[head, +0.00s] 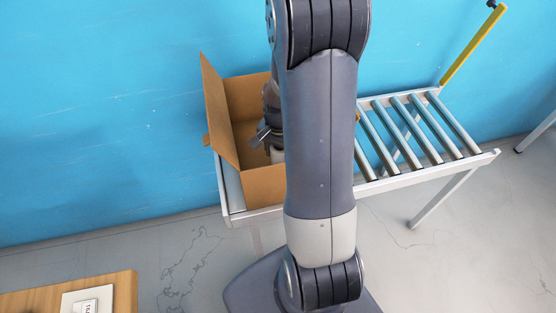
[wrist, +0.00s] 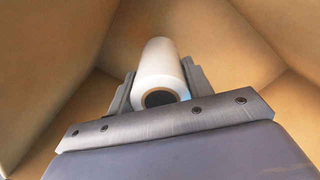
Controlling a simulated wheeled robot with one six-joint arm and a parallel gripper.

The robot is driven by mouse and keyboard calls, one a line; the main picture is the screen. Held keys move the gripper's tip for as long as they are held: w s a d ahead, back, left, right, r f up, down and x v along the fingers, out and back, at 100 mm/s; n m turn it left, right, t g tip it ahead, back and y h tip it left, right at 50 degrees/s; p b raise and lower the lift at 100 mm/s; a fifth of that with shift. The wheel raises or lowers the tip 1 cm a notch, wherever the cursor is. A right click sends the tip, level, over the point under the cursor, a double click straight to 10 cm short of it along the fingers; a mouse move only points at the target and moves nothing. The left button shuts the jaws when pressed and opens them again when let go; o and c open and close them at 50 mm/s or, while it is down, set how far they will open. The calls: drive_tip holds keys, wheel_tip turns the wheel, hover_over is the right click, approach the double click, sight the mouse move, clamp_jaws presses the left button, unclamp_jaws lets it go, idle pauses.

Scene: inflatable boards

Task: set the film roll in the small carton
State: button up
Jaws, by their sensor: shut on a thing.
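The film roll (wrist: 158,68) is white with a dark hollow core, and it lies between the two fingers of my gripper (wrist: 158,88) in the wrist view. My gripper is shut on it. The small carton (head: 265,185) is brown cardboard with its flaps open, and it stands at the left end of the roller stand in the head view. Its walls (wrist: 215,30) surround the roll and gripper in the wrist view, so both are inside the carton. In the head view my arm hides most of the gripper and the carton's right side. I cannot tell whether the roll touches the carton floor.
The roller conveyor (head: 420,130) runs to the right of the carton, its visible rollers bare. A yellow bar (head: 473,45) rises at its far right. A wooden table (head: 124,292) with a white item (head: 88,302) is at the lower left. A blue wall stands behind.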

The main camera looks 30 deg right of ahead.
sight(279, 161)
drive_tip(key=shift+f, duration=2.25)
drive_tip(key=shift+f, duration=0.1)
drive_tip(key=o, duration=1.1)
wheel_tip(279, 161, up, 12)
drive_tip(key=shift+r, duration=0.15)
